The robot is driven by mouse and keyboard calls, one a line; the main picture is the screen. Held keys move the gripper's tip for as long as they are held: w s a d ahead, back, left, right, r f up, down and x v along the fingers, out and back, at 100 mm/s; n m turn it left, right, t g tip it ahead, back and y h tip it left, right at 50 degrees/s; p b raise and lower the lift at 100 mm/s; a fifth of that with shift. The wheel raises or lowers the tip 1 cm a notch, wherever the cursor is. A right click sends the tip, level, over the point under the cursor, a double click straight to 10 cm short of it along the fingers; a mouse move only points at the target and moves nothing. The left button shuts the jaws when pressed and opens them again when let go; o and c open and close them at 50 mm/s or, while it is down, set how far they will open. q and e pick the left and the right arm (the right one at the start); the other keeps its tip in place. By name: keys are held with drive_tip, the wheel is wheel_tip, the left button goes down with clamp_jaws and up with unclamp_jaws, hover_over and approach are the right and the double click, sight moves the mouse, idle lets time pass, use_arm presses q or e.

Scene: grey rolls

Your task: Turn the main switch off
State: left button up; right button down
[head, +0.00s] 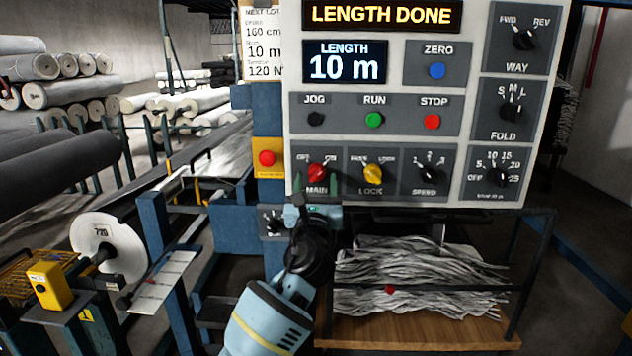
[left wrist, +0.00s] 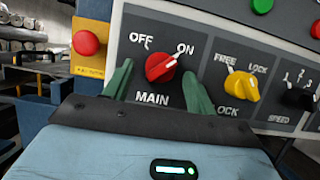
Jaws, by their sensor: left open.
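The main switch is a red knob (head: 317,172) at the lower left of the white control panel (head: 468,140). In the left wrist view the knob (left wrist: 160,67) has its white mark pointing up right toward ON; OFF is at its upper left. My left gripper (head: 316,187) is in front of the panel at the main switch, coming from below. In the left wrist view its two green fingers (left wrist: 159,84) are open, one on each side of the knob. I cannot tell whether they touch it. My right gripper is not in view.
A yellow lock knob (head: 373,173) sits just right of the main switch, pointing near FREE. A red button on a yellow plate (head: 267,158) is just left. The display (head: 383,14) reads LENGTH DONE. A wooden shelf with grey cloth (head: 420,280) lies below the panel.

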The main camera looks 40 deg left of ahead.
use_arm(q)
drive_tip(key=shift+w+a+r, duration=0.2)
drive_tip(key=shift+w+a, duration=0.05)
drive_tip(key=shift+w, duration=0.1)
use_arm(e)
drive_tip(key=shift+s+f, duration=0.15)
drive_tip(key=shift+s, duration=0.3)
use_arm(q)
drive_tip(key=shift+c, duration=0.2)
drive_tip(key=c, duration=0.7)
drive_tip(key=shift+c, duration=1.2)
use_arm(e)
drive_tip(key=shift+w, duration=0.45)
